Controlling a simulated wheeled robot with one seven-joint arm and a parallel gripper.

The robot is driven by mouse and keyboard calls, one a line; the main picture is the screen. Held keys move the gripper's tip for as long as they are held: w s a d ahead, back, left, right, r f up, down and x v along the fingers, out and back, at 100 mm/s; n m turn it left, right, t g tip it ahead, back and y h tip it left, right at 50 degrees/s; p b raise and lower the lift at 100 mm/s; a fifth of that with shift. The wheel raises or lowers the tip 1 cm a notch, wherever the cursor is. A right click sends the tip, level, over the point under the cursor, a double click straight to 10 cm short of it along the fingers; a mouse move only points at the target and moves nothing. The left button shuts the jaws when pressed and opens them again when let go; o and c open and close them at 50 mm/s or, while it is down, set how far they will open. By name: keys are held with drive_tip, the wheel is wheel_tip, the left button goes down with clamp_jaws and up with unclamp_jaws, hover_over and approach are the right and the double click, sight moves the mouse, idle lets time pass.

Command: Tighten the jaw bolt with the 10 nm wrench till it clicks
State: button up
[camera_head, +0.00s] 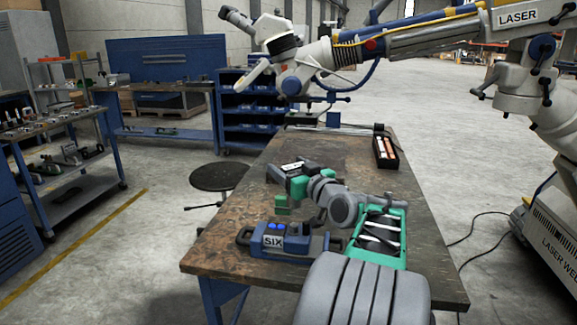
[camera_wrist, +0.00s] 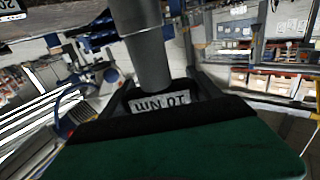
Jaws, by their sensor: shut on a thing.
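My gripper (camera_head: 290,178) is over the middle of the workbench, with green and black parts showing. The wrench's tip is out of that view. In the head view a small white label (camera_head: 291,166) shows at the gripper. I cannot make out the jaw bolt in either view.
A black bin (camera_head: 386,152) stands at the right edge. The laser arm (camera_head: 410,40) overhangs the far end. A stool (camera_head: 218,176) stands left.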

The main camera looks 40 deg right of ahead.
drive_tip(key=shift+b, duration=0.3)
drive_tip(key=shift+s+f+b, duration=0.1)
drive_tip(key=shift+f+b, duration=0.05)
drive_tip(key=shift+b, duration=0.25)
wheel_tip(320, 180, down, 5)
drive_tip(key=b, duration=0.4)
drive_tip(key=shift+r+b, duration=0.2)
drive_tip(key=shift+b, duration=0.1)
drive_tip(key=shift+b, duration=0.65)
drive_tip(key=shift+f+b, duration=1.6)
drive_tip(key=shift+b, duration=0.25)
drive_tip(key=shift+a, duration=0.1)
